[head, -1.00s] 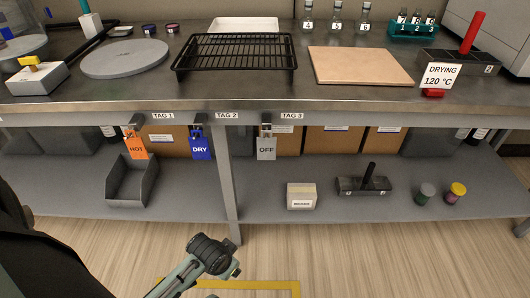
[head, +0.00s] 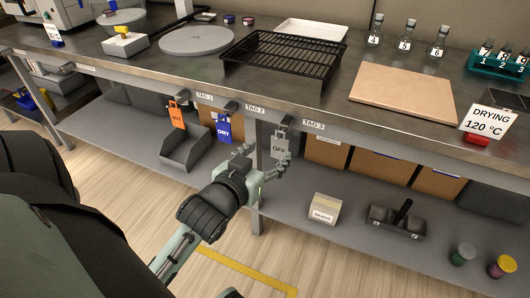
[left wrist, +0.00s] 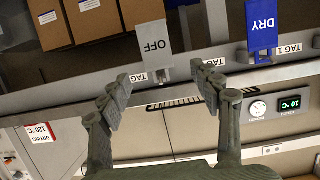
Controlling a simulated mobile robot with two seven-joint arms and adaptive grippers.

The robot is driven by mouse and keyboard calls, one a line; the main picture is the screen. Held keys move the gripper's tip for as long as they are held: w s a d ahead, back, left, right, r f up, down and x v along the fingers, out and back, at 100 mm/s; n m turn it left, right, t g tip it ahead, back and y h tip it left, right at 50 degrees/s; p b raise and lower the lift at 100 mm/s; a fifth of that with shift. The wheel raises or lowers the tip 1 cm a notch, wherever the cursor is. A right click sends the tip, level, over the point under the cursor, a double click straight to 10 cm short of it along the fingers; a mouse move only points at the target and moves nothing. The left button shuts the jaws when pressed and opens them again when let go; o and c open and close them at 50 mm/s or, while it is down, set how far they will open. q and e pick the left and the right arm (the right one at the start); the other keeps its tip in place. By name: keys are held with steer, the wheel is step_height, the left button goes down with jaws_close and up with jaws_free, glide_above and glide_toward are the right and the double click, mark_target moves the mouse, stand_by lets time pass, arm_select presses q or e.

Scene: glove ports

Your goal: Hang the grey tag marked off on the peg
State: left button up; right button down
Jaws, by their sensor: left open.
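The grey tag marked OFF (head: 279,147) hangs upright from a dark holder (head: 287,121) under the bench edge by the TAG 3 label. It shows upside down in the left wrist view (left wrist: 153,45). My left gripper (head: 264,160) is open and empty, close to this tag. In the left wrist view its fingertips (left wrist: 170,72) lie either side of the tag's holed end; I cannot tell whether they touch it. An orange HOT tag (head: 177,115) and a blue DRY tag (head: 223,127) hang to the left. I cannot make out a free peg. My right gripper is out of view.
The bench edge (head: 340,126) runs just above my gripper. The shelf below holds a grey bin (head: 187,148), a small box (head: 325,209) and cardboard boxes (head: 382,165). A drying sign (head: 487,122) stands on the bench. The floor in front is clear.

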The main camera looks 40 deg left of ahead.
mark_target(280, 142)
arm_select(q)
steer(key=x, duration=0.7)
steer(key=shift+w+f, duration=0.2)
steer(key=shift+w, duration=0.2)
steer(key=shift+d, duration=0.1)
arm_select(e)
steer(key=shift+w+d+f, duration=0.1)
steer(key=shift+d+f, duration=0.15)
arm_select(q)
steer(key=c, duration=1.2)
steer(key=shift+c, duration=0.2)
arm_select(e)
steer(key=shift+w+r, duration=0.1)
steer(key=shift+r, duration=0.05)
arm_select(q)
steer(key=shift+r, duration=0.1)
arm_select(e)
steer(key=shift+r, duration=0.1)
arm_select(q)
steer(key=shift+r+p, duration=0.2)
steer(key=shift+p, duration=0.55)
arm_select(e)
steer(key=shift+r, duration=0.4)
